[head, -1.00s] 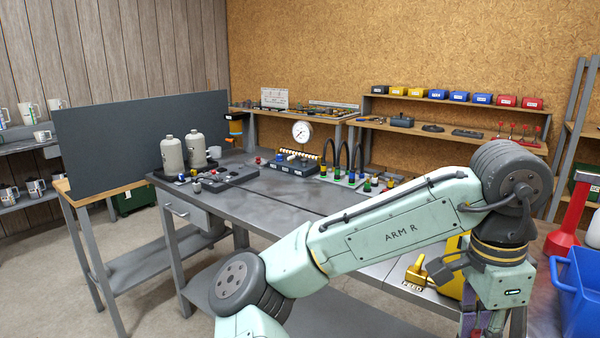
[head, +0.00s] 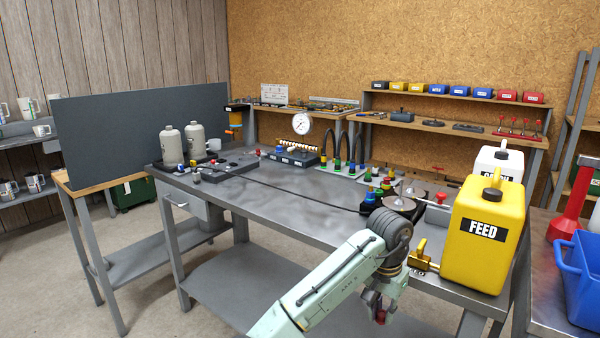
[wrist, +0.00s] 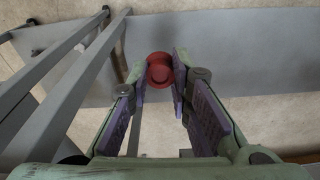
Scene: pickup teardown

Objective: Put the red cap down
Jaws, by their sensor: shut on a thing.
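The red cap (wrist: 160,70) sits between the two fingertips of my gripper (wrist: 161,78) in the wrist view. My gripper is shut on it. In the head view my gripper (head: 380,306) points down in front of the bench's front edge, with red of the cap (head: 380,316) showing at the fingers. The cap is off any surface; the wrist view shows grey shelf and floor beyond it. The fingers partly hide the cap in the head view.
The grey workbench (head: 290,205) has a clear middle. A yellow FEED canister (head: 483,255) and a white canister (head: 500,158) stand at its right end. Bottles and round dark parts (head: 400,204) stand just behind my arm. A blue bin (head: 578,280) is far right.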

